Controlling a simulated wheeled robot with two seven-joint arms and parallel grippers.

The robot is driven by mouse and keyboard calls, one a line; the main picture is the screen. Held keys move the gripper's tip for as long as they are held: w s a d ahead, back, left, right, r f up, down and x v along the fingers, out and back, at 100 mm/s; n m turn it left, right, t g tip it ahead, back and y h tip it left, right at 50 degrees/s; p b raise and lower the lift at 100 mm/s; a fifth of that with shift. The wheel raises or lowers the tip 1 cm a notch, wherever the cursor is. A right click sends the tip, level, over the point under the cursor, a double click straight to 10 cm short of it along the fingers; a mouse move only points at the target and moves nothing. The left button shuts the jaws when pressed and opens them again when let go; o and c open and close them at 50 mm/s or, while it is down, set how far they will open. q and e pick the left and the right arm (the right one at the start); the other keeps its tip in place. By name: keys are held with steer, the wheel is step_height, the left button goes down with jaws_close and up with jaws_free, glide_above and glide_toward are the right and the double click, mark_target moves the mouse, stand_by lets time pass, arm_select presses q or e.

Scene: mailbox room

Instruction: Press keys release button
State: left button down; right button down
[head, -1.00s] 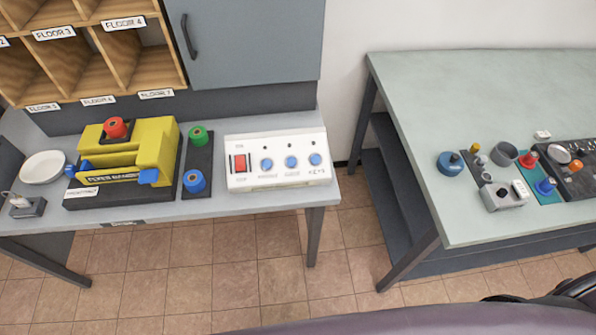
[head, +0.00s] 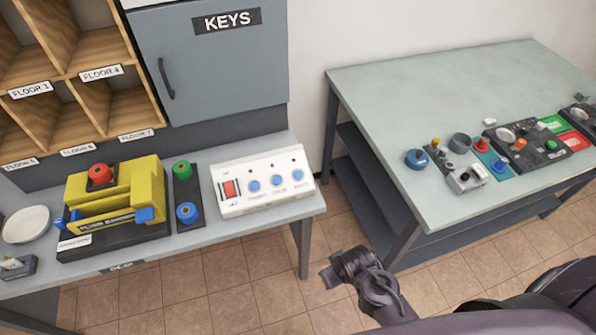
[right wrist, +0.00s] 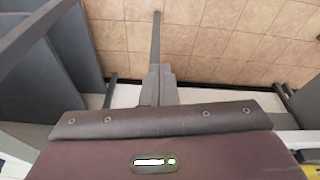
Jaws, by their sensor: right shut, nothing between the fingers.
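A white control panel (head: 240,206) lies on the left counter, below a grey cabinet door marked KEYS. It has a red switch (head: 229,188) at its left and three blue buttons in a row. The rightmost blue button (head: 297,175) has a small label below it that reads as KEYS in the earlier head view. My right gripper (head: 338,273) is in front of the counter, over the floor, right of and below the panel, not touching it. In the right wrist view its fingers (right wrist: 158,84) are shut and empty above the floor. My left gripper is not in view.
A yellow device (head: 118,195) and a dark strip with green and blue buttons (head: 187,190) are left of the panel. The grey cabinet (head: 215,65) hangs above. A green-topped table (head: 440,100) with several devices stands right. A floor gap separates table and counter.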

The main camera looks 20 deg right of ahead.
mark_target(298, 175)
steer(key=w+r+n+t+p, duration=0.15)
steer(key=w+r, duration=0.25)
steer(key=r, duration=0.4)
steer(key=w+r+n+t, duration=0.1)
steer(key=w+r+t, duration=0.15)
steer(key=r, duration=0.45)
steer(key=w+a+r+n+t+y, duration=0.1)
steer(key=w+n+t, duration=0.6)
steer(key=w, duration=0.9)
steer(key=shift+w+r+y+p, duration=0.3)
steer(key=shift+r+y+p, duration=0.1)
steer(key=shift+y, duration=0.4)
steer(key=shift+a+f+n, duration=0.1)
steer(key=shift+f+n, duration=0.05)
steer(key=shift+n, duration=0.1)
steer(key=w+f+b, duration=0.1)
steer(key=f+b, duration=0.1)
steer(key=w+f+b, duration=0.1)
steer(key=f+b, duration=0.1)
steer(key=b, duration=0.1)
steer(key=w+f+b, duration=0.1)
steer(key=f+b, duration=0.1)
steer(key=shift+f, duration=0.15)
steer(key=shift+w+f+b, duration=0.45)
steer(key=shift+f+b, duration=0.3)
steer(key=shift+b, duration=0.2)
steer(key=shift+f, duration=0.1)
steer(key=shift+w+f, duration=0.2)
steer(key=shift+f, duration=0.05)
